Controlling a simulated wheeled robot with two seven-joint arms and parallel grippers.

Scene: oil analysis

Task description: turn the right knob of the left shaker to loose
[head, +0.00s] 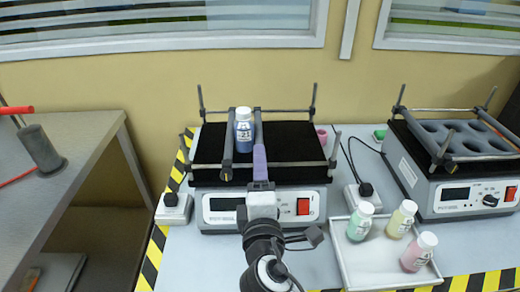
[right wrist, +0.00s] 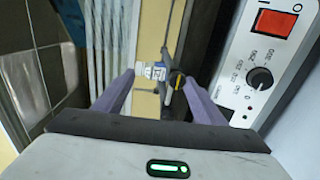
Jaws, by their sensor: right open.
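The left shaker (head: 294,146) has a black platform and a white front panel. A white-capped bottle of blue liquid (head: 243,130) stands between its two clamp bars. The left bar's knob (head: 227,177) has a yellow mark. The right bar (head: 258,128) runs behind my right gripper (head: 260,152), which hides its front end and knob in the head view. In the right wrist view, my purple fingers (right wrist: 158,88) are apart. A dark knob with a yellow mark (right wrist: 178,82) shows between them, near the right finger, with the bottle (right wrist: 150,72) beyond. I cannot tell whether they touch.
The shaker's red switch (head: 303,207) is right of my gripper. A white tray (head: 341,262) with three bottles stands front right. A second shaker (head: 437,193) is at the right. A grey bench (head: 70,150) is at the left.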

